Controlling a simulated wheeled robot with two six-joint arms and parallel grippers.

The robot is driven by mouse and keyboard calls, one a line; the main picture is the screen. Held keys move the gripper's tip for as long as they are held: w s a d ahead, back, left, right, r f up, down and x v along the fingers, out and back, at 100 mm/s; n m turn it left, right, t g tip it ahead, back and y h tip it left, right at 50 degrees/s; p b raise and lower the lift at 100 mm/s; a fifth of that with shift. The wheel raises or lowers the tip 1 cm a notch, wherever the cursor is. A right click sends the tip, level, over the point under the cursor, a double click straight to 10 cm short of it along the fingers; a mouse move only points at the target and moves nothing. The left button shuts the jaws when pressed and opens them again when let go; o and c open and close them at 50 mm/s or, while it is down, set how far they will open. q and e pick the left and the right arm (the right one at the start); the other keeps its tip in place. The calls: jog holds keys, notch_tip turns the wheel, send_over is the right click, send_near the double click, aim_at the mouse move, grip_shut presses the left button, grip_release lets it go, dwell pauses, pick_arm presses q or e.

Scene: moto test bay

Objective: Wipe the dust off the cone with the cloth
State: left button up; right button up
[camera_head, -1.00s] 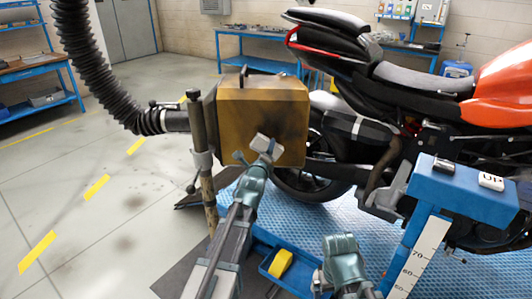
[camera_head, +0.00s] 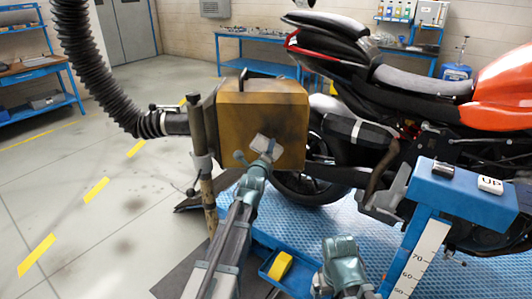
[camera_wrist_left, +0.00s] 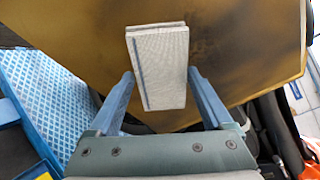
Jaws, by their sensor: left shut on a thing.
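The cone (camera_head: 245,108) is a dull yellow, boxy hood with a dark handle on top, at the end of a black hose. Dark, sooty smudges show on its face, and it also fills the top of the left wrist view (camera_wrist_left: 85,45). My left gripper (camera_head: 266,155) is shut on the cloth, a folded pale grey pad (camera_wrist_left: 158,65) with a blue stripe. The cloth lies in front of the cone's lower face; whether it touches cannot be told. My right gripper (camera_head: 340,250) is low in the head view, its jaws unclear.
A ribbed black hose (camera_head: 88,70) and an upright stand (camera_head: 203,165) are left of the cone. An orange motorcycle (camera_head: 400,90) is close on the right. A blue post with a scale (camera_head: 425,255) stands front right. A blue tray (camera_head: 265,272) holds a yellow item (camera_head: 281,265).

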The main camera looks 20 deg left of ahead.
jog(key=shift+r+p, duration=1.4)
jog(key=shift+r, duration=0.2)
jog(key=shift+r+p, duration=1.75)
jog(key=shift+r, duration=0.05)
notch_tip(320, 180, up, 4)
jog(key=p, duration=0.3)
jog(key=shift+f, duration=0.25)
jog(key=shift+f, duration=0.1)
jog(key=shift+f+b, duration=1.55)
jog(key=shift+f, duration=0.15)
